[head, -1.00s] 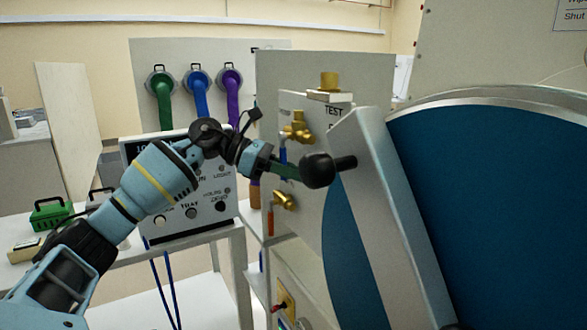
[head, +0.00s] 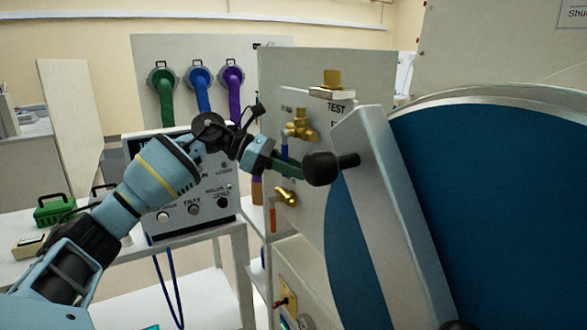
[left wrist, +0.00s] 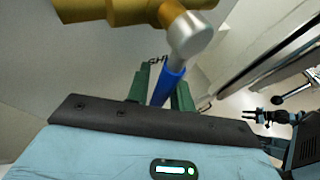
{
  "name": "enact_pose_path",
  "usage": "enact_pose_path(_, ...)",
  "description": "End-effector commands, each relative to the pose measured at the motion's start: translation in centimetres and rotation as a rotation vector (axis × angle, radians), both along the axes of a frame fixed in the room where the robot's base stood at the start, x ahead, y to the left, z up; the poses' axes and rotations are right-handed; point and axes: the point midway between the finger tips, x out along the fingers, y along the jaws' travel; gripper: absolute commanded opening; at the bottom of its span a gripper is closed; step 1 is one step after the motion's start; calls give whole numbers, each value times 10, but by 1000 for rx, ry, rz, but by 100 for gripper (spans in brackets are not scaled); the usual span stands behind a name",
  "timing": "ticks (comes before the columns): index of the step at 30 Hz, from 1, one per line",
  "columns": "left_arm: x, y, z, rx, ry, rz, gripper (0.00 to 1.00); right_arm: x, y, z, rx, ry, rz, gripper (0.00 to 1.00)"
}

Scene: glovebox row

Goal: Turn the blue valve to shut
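The blue valve has a brass body (head: 300,125) and a blue lever (head: 284,149) that hangs downward on the grey side panel. My left gripper (head: 288,169) is at the lower end of this lever; its tips are hidden behind a black knob. In the left wrist view, the blue lever (left wrist: 168,86) lies between the two green fingers of my left gripper (left wrist: 162,80), filling the narrow gap between them. The lever's silver hub (left wrist: 190,35) and the brass body (left wrist: 120,10) are above.
A black knob (head: 321,169) on the large pale door frame (head: 385,210) stands close to my left fingers. An orange-handled valve (head: 274,216) is below, and a red-handled one (head: 281,303) lower still. A control box (head: 190,185) stands behind my left arm.

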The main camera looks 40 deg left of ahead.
Motion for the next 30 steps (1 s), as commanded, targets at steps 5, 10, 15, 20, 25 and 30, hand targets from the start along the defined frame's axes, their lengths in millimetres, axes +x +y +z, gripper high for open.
enact_pose_path(5, -6, 9, 2, 2, 1, 3, 22, -3, 0, -4, 0, 7, 0, 36)
enact_pose_path(10, -21, 28, 11, 1, 3, 5, 22, -6, 0, -12, 0, 18, 1, 36)
enact_pose_path(15, -36, 45, 21, 2, 4, 3, 22, -7, 0, -17, 0, 23, 2, 36)
enact_pose_path(20, -45, 54, 27, 1, 2, 1, 22, -7, 1, -19, 0, 23, 1, 36)
enact_pose_path(25, -47, 55, 30, 1, 1, -1, 22, -7, 1, -18, 1, 22, 2, 36)
enact_pose_path(30, -47, 55, 30, 0, 0, 0, 22, -6, 1, -18, 2, 22, 0, 36)
